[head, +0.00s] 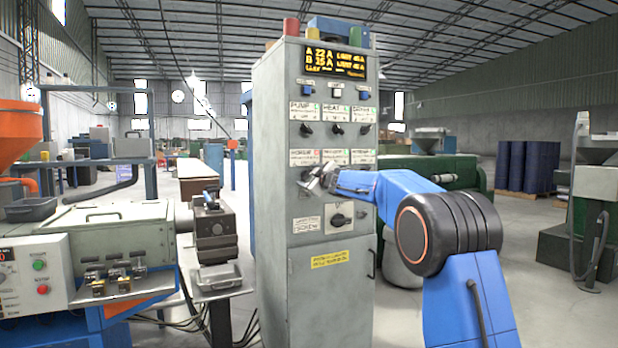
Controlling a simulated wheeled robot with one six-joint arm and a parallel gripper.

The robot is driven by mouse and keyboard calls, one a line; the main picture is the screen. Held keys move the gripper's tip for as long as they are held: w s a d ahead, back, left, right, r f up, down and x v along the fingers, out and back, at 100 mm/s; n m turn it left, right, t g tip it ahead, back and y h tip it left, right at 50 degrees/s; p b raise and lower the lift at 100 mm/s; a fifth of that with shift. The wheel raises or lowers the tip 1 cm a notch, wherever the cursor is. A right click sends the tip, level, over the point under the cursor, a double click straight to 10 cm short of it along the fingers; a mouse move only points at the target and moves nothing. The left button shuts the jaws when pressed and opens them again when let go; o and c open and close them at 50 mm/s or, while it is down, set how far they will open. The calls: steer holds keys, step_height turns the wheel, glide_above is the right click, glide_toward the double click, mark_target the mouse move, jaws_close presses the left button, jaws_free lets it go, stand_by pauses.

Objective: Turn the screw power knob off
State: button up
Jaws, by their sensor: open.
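A tall grey control cabinet (276,245) stands in the centre of the head view. Its front has an upper row of black knobs, with a left knob (306,130), a middle knob (338,129) and a right knob (365,129). A lower row of white labels (304,158) is too small to read surely, so I cannot tell which knob is the screw power knob. My gripper (314,182) is open just in front of the lower row, at its left. It hides the knobs there, and contact cannot be told. A larger black knob (339,220) sits below.
A lit display (335,62) tops the cabinet front. A grey machine (120,235) with a small tray (221,282) stands close at left. A green machine (447,168) is behind my arm. Open floor (545,225) shows at right.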

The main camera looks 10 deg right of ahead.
steer(key=c, duration=1)
steer(key=shift+c, duration=0.2)
steer(key=shift+n, duration=0.3)
steer(key=n, duration=0.4)
steer(key=shift+f, duration=0.1)
steer(key=shift+f+n, duration=0.1)
steer(key=shift+n, duration=1.9)
